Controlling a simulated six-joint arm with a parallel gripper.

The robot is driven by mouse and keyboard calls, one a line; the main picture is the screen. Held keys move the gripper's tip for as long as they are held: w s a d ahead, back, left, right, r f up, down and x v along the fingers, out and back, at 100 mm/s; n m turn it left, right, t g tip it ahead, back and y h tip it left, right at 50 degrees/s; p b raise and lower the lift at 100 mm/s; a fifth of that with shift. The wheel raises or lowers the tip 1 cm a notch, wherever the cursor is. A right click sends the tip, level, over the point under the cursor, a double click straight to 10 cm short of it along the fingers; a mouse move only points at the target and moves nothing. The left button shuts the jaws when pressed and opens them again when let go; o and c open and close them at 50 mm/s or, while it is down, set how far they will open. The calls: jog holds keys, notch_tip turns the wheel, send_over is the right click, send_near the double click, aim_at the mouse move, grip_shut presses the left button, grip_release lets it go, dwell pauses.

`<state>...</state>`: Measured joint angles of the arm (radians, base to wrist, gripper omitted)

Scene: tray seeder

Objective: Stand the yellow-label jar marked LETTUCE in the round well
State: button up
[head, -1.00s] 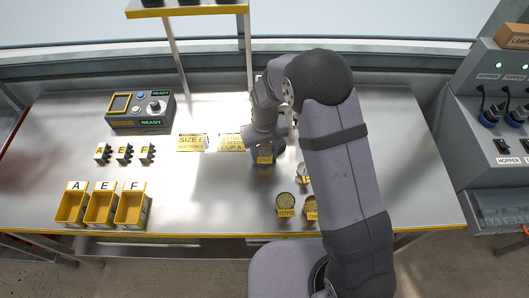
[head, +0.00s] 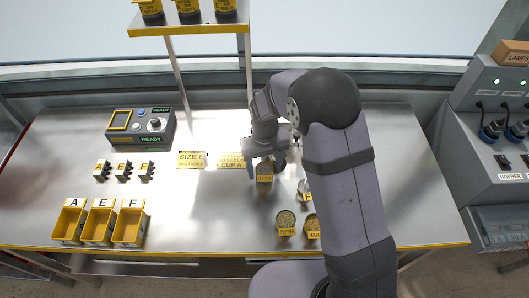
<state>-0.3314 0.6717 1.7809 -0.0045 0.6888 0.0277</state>
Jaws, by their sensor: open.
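A small yellow-label jar (head: 265,171) stands upright near the middle of the table. Its label is too small to read for sure. My gripper (head: 265,159) is open just behind and above this jar, with one finger to each side. Whether the fingers touch it cannot be told. A dark rounded shape (head: 281,165) shows beside the jar, partly hidden by the gripper; I cannot tell whether it is the round well, or whether the jar stands in it.
A PEPPER jar (head: 286,222) and another yellow-label jar (head: 312,226) stand front right, partly beside my arm. Yellow bins (head: 130,228) marked A, E, F are front left. A control box (head: 141,125) and yellow cards (head: 191,160) lie behind. The table between bins and jars is clear.

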notch_tip(320, 180, up, 10)
jog(key=b, duration=0.2)
jog(key=s+d+m, duration=0.2)
jog(key=s+d, duration=0.6)
jog(key=d, duration=0.1)
jog(key=shift+s+f, duration=0.2)
jog(key=shift+s, duration=0.1)
jog(key=shift+o, duration=0.2)
jog(key=s+d+f+m, duration=0.1)
jog(key=s+d, duration=0.4)
jog(key=s, duration=0.5)
jog(key=shift+s+f+m, duration=0.2)
jog(key=shift+f+m, duration=0.1)
jog(key=shift+f, duration=0.45)
